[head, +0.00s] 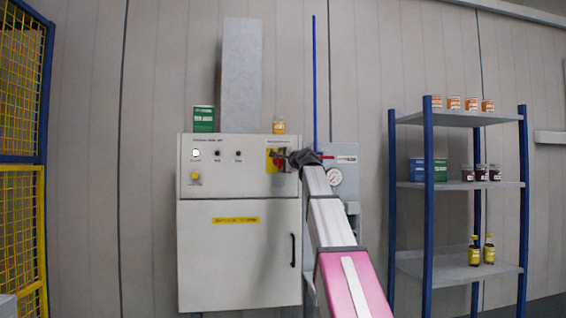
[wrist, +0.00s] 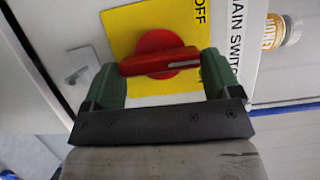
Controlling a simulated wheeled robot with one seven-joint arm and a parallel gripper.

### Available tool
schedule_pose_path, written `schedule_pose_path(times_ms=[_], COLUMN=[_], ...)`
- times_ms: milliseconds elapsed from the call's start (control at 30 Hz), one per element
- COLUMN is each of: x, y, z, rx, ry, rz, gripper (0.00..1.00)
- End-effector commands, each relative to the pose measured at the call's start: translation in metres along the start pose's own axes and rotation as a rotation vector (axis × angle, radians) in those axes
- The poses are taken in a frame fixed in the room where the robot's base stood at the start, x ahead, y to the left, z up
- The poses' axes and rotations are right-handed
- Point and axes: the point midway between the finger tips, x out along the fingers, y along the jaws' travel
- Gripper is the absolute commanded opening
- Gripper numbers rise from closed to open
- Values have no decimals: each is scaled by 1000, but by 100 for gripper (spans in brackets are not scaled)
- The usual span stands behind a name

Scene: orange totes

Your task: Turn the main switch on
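The main switch has a red handle (wrist: 160,60) on a yellow plate (wrist: 120,40) lettered OFF. The label MAIN SWITCH (wrist: 232,45) runs beside it, turned sideways. In the head view the yellow plate (head: 270,158) is at the upper right of the grey control cabinet (head: 236,262). My gripper (wrist: 158,72) has its two green fingers apart, one near each end of the handle. The handle lies lengthwise between them; firm contact cannot be told. In the head view my dark gripper (head: 301,159) covers part of the switch.
A green box (head: 203,119) and a small yellow jar (head: 279,125) stand on the cabinet top. A grey panel with a gauge (head: 334,177) is just right of the switch. A blue-post shelf (head: 455,186) with jars and bottles stands farther right; yellow mesh fencing (head: 22,90) is left.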

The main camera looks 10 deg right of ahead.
Motion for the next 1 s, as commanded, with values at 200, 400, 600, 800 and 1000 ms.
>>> schedule_pose_path(times_ms=[200,400,600,800,1000], x=[0,-5,-26,-63,-98], y=[1,1,1,2,2], z=[0,0,1,1,1], rx=[3,2,1,1,3], ry=[-1,0,1,1,1], rz=[1,0,0,0,0], gripper=[100,100,100,100,100])
